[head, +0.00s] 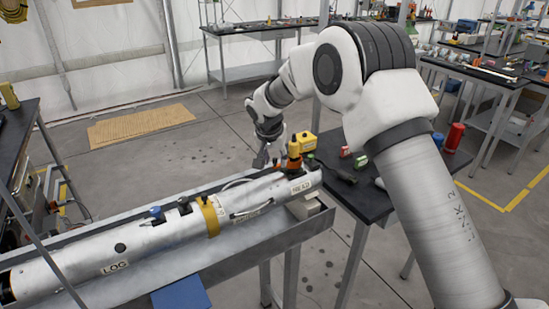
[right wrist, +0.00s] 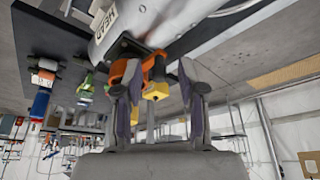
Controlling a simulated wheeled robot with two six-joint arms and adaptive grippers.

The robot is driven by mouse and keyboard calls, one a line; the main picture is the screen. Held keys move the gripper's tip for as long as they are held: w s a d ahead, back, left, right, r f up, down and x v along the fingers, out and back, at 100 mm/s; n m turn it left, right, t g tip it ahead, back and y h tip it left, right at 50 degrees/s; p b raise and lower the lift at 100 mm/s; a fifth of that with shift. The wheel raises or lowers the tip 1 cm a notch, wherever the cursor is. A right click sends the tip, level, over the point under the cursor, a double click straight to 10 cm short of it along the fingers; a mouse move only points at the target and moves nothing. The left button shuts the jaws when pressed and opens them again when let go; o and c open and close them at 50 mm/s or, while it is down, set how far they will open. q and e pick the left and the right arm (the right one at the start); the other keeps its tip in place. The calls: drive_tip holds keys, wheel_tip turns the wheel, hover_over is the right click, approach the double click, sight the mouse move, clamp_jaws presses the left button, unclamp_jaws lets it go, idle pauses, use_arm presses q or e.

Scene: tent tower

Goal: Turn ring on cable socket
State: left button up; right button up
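A long silver cylinder (head: 125,243) marked "LOG" lies in a grey trough, with a yellow band and small sockets on top. At its right end stands an orange and yellow socket fitting (head: 293,150) with a black part; cable runs along the cylinder beside it. The right wrist view shows the fitting's orange ring (right wrist: 124,74) and a yellow block (right wrist: 156,91). My right gripper (right wrist: 160,66) is open, with the fitting in front of and partly between its fingers. The left finger overlaps the orange part; contact cannot be told. In the head view this gripper (head: 262,156) is just left of the fitting. My left gripper is not in view.
A dark table (head: 370,200) right of the trough holds a yellow box (head: 304,140), a black tool and small coloured items. A red cylinder (head: 454,137) stands at its far side. Another bench (head: 20,120) is at the left. Floor behind the trough is clear around a brown mat (head: 140,125).

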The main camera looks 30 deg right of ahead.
drive_tip(key=v, duration=1.2)
drive_tip(key=shift+d+f, duration=0.1)
